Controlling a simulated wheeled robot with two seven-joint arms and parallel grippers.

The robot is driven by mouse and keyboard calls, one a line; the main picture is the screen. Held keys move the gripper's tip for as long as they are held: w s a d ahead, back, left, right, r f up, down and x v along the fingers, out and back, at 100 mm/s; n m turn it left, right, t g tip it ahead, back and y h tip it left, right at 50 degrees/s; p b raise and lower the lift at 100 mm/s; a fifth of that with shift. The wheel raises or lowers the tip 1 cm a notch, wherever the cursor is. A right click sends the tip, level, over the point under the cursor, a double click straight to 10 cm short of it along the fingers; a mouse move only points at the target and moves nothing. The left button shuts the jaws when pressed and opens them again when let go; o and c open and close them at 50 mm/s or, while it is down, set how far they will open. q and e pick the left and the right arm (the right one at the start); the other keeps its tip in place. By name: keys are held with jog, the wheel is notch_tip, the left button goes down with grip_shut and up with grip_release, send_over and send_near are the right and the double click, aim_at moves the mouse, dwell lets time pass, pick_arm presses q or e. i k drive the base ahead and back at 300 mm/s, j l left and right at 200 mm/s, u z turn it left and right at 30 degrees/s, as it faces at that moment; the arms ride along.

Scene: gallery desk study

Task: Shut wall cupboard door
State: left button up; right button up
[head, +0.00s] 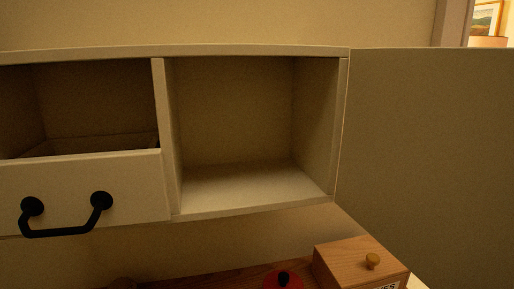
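The wall cupboard (168,120) spans the left and middle of the head view. Its right compartment (240,115) is open and empty. The cupboard door (430,150) is hinged at the compartment's right side and stands wide open, filling the right of the view. The door's free edge and any handle on it are out of view. Neither of my grippers shows in the head view.
Left of the open compartment is a drawer front (130,180) with a black handle (68,220), and a dark open space above it. Below stand a wooden box (345,262) with a round knob and a red item (283,281) with a black knob. A framed picture (485,18) hangs at top right.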

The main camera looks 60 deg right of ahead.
aim_at(426, 165)
jog(key=k+l+z, duration=0.15)
jog(key=z, duration=0.2)
jog(key=k+l+z, duration=0.55)
jog(key=l+z, duration=0.2)
jog(key=l, duration=0.25)
